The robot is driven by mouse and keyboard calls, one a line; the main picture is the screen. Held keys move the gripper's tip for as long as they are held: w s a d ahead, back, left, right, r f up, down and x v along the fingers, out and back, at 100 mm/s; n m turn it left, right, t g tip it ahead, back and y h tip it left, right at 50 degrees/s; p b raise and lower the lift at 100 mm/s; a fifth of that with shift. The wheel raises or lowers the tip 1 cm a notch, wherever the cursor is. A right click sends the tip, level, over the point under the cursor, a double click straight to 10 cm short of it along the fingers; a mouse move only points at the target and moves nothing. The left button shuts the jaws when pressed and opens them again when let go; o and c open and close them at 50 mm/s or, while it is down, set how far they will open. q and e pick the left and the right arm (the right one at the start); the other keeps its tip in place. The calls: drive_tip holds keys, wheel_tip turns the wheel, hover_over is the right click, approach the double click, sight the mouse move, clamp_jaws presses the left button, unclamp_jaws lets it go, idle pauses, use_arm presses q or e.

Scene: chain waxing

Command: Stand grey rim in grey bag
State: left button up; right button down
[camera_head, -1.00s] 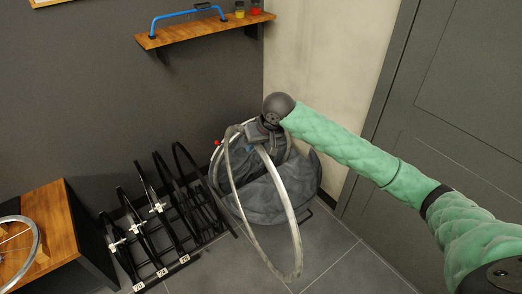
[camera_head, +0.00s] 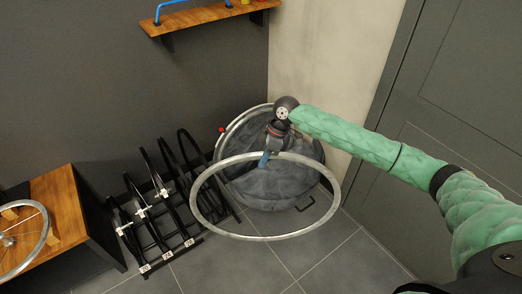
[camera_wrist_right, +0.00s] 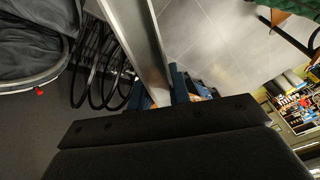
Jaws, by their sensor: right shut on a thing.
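The grey rim (camera_head: 200,222) is a bare metal hoop. It hangs tilted in the air in front of the grey bag, and its far edge crosses over the bag in the head view. My right gripper (camera_head: 268,158) is shut on the rim at its far edge. In the right wrist view the rim (camera_wrist_right: 137,40) runs up from between the blue fingertips (camera_wrist_right: 172,85). The grey bag (camera_head: 275,185) stands open on the floor in the corner, with a pale rim-like hoop at its edge. The bag also shows in the right wrist view (camera_wrist_right: 25,50). My left gripper is out of view.
A black wheel rack (camera_head: 160,205) stands left of the bag. A wooden bench (camera_head: 60,190) with a spoked wheel (camera_head: 22,240) is at far left. A wooden shelf (camera_head: 205,25) is on the wall. A grey door (camera_head: 450,90) is at right. Floor in front is clear.

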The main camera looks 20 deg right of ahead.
drive_tip(key=n+g, duration=0.1)
drive_tip(key=n, duration=0.3)
drive_tip(key=shift+s+r+g+h, duration=0.15)
drive_tip(key=shift+s+g+h, duration=0.25)
drive_tip(key=shift+s+n+g+h, duration=0.1)
drive_tip(key=shift+n+g+h, duration=0.25)
drive_tip(key=shift+n, duration=0.85)
